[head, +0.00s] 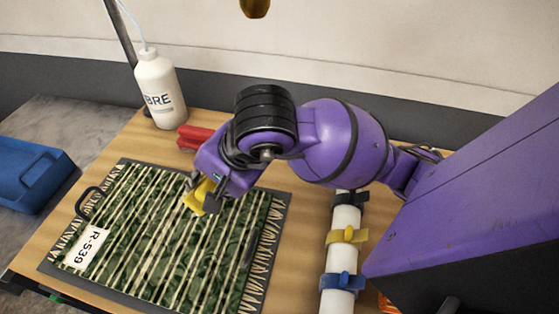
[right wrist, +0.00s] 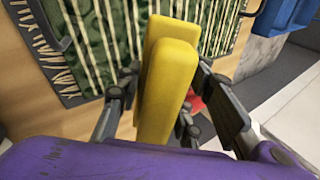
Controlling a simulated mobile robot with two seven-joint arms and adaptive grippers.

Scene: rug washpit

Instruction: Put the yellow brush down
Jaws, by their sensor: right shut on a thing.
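The yellow brush (head: 200,196) is between the fingers of my right gripper (head: 198,186), over the upper right part of the green striped rug (head: 150,235). In the right wrist view the brush (right wrist: 165,75) stands lengthwise between the two dark fingers of the gripper (right wrist: 160,100), which are shut on it. Whether the brush touches the rug I cannot tell. My left gripper is not in view.
A red brush-like object (head: 195,136) and a white bottle (head: 158,88) stand behind the rug on the wooden table (head: 300,235). A white tube with coloured clips (head: 343,225) is at the right. A blue bin (head: 32,172) is at the left, off the table.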

